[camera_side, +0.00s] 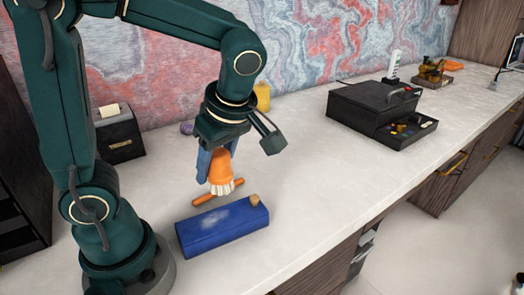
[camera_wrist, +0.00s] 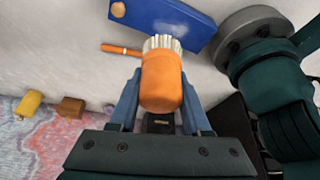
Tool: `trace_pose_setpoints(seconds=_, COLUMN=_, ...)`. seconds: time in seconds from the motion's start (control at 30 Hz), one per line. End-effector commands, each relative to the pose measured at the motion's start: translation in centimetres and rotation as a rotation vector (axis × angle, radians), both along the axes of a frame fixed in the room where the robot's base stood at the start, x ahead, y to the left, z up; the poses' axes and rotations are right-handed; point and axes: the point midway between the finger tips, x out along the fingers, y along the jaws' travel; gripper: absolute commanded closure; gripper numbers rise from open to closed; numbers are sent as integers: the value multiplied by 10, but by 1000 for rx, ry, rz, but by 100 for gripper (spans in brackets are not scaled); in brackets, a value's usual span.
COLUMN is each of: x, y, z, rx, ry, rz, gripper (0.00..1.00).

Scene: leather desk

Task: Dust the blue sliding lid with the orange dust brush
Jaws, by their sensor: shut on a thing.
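The orange dust brush (camera_side: 221,168) has pale bristles that point down. My gripper (camera_side: 215,170) is shut on its orange body and holds it above the desk, just behind the blue box. The brush also shows in the wrist view (camera_wrist: 162,80), between the blue fingers (camera_wrist: 160,100). The blue sliding lid (camera_side: 222,222) tops a long blue box and bears a whitish dusty patch and a round wooden knob (camera_side: 254,200) at its right end. In the wrist view the lid (camera_wrist: 165,18) shows only in part, and the bristles overlap its near edge.
An orange stick-like item (camera_side: 205,198) lies on the desk close behind the box. A black box with paper (camera_side: 118,135) stands at the left back, a yellow item (camera_side: 262,97) near the wall. A black case (camera_side: 375,108) stands farther right. The desk right of the blue box is clear.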

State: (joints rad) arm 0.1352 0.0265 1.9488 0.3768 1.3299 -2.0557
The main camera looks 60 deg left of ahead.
Motion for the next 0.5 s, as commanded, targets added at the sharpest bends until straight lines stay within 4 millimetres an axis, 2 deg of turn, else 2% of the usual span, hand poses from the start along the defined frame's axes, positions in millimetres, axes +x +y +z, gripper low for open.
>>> trace_pose_setpoints(seconds=0.17, x=1, y=1, z=-9, rx=1, ry=3, rz=-2, gripper=100)
trace_pose_setpoints(seconds=0.5, x=1, y=1, z=-39, rx=1, ry=4, rz=-2, gripper=100)
